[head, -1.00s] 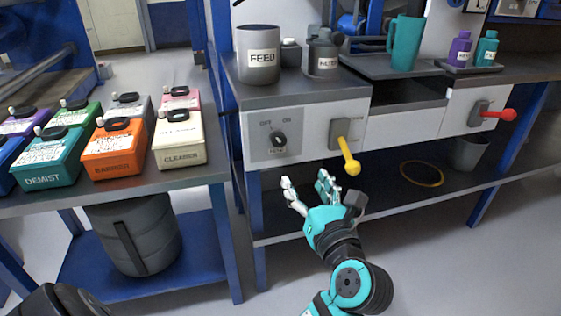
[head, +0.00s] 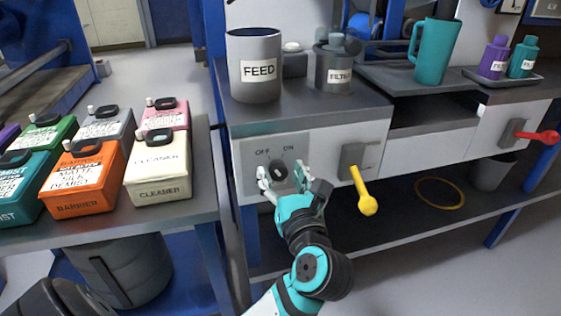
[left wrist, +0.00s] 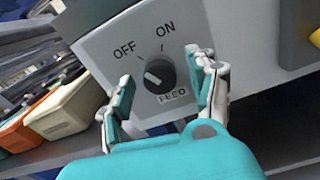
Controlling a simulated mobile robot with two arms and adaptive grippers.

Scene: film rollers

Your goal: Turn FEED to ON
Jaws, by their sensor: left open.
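The FEED knob (head: 279,172) is a round black dial on a grey plate (head: 248,159) on the front of the workbench. In the left wrist view the knob (left wrist: 160,76) has a pale pointer line slanting up and left, towards the OFF mark. ON is printed to the right of OFF, and the FEED label (left wrist: 173,96) is below the knob. My left gripper (head: 283,182) is open, with one finger on each side of the knob. In the wrist view a gap shows between each finger and the knob. My right gripper is not in view.
A yellow-handled lever (head: 363,190) sits just right of the plate, and a red-handled lever (head: 535,136) is farther right. A grey FEED canister (head: 254,88) stands on the benchtop above. Several labelled containers, including a cream CLEANER one (head: 158,172), crowd the left table.

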